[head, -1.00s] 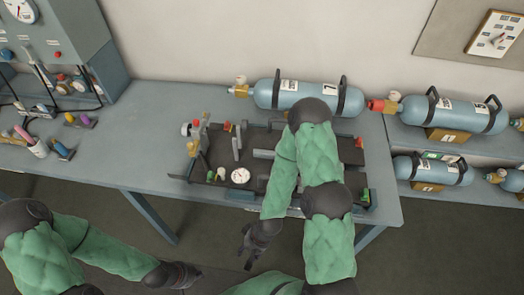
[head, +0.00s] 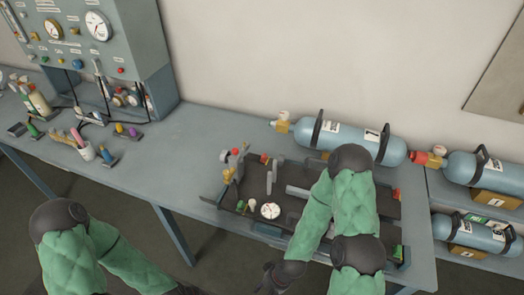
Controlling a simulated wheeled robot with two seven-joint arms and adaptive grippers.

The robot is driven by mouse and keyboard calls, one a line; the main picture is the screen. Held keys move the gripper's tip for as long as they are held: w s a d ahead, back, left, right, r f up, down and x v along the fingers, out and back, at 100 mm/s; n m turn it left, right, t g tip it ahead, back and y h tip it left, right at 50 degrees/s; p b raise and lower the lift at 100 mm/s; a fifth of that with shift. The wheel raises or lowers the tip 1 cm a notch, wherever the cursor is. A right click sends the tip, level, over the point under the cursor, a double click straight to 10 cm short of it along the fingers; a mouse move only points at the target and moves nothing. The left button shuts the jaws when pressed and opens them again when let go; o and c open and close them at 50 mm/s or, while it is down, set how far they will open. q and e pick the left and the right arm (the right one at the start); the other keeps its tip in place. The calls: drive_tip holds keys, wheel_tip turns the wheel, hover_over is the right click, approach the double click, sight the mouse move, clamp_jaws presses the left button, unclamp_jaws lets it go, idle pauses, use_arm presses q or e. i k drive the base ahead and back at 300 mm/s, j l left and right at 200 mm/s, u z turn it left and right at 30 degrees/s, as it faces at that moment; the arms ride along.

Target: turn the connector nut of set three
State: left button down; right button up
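A blue-grey breathing set cylinder (head: 345,139) lies on the workbench, with a brass valve (head: 283,124) at its left end. In front of it is a dark tray-like rig (head: 230,205) with a round gauge (head: 270,211) and several small fittings. I cannot tell which set is number three, and no connector nut can be made out for certain. My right gripper (head: 268,279) is low at the bench's front edge, empty, with its fingers apart. My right arm hides part of the rig. My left arm comes in at the lower left; its gripper is below the picture.
A grey gauge panel (head: 90,50) stands at the back left. The bench (head: 185,160) is clear between panel and rig.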

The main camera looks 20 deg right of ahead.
sight(224, 155)
drive_tip(key=z, duration=0.45)
drive_tip(key=j+z, duration=0.35)
drive_tip(key=i+j+z, duration=0.1)
drive_tip(key=j+z, duration=0.25)
drive_tip(key=j, duration=0.15)
drive_tip(key=j+z, duration=0.35)
drive_tip(key=k+j, duration=0.1)
drive_tip(key=j, duration=0.35)
drive_tip(key=j+z, duration=0.1)
drive_tip(key=j, duration=0.35)
drive_tip(key=k+j, duration=0.15)
drive_tip(key=j, duration=0.3)
